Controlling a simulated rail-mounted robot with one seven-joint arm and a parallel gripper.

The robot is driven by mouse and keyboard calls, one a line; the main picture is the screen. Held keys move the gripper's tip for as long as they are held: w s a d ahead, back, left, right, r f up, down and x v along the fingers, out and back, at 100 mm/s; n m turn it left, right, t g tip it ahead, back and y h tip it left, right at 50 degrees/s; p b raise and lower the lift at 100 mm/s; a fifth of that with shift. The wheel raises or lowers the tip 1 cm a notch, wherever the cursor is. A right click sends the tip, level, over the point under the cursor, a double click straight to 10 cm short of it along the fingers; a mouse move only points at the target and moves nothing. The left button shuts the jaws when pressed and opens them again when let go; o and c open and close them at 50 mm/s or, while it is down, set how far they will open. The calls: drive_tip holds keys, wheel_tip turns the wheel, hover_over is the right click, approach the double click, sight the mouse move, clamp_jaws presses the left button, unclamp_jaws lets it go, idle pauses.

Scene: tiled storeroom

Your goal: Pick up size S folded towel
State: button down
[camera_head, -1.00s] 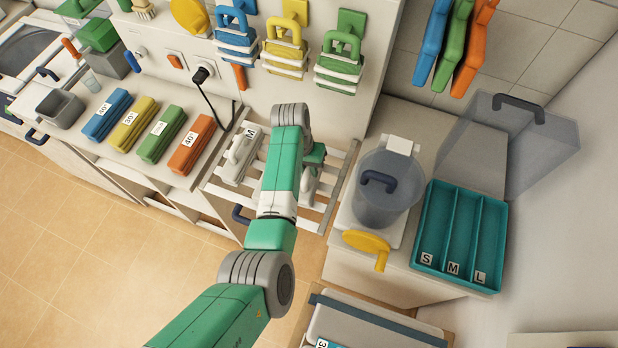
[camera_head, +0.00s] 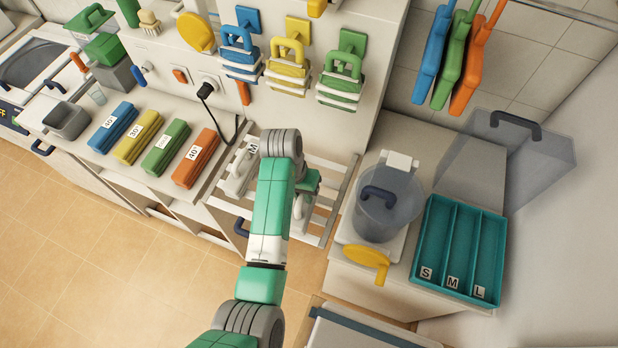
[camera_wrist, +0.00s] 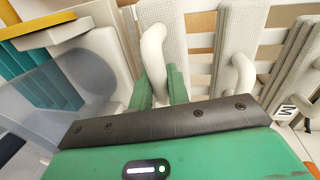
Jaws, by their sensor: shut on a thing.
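My gripper (camera_wrist: 160,88) is shut on the white curved handle (camera_wrist: 154,50) of a pale waffle-textured folded towel (camera_wrist: 172,22). In the head view that towel (camera_head: 302,208) is mostly hidden behind my arm, at the right part of the slatted rack (camera_head: 322,232). No size label shows on it; I cannot tell its size from these frames. Another folded towel with a white handle (camera_wrist: 243,75) stands beside it in the wrist view. A towel labelled M (camera_head: 242,165) is at the rack's left end, and its label also shows in the wrist view (camera_wrist: 287,109).
Right of the rack are a grey bin with a dark handle (camera_head: 388,215) and a yellow crank (camera_head: 366,258). A teal tray (camera_head: 418,245) has empty compartments marked S, M and L. Labelled coloured bars (camera_head: 195,160) lie on the left counter. Coloured items hang above.

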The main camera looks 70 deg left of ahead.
drive_tip(key=s+d+r, duration=0.1)
drive_tip(key=s+d, duration=0.5)
drive_tip(key=d, duration=0.1)
drive_tip(key=shift+s+d+p, duration=0.3)
drive_tip(key=shift+s, duration=0.05)
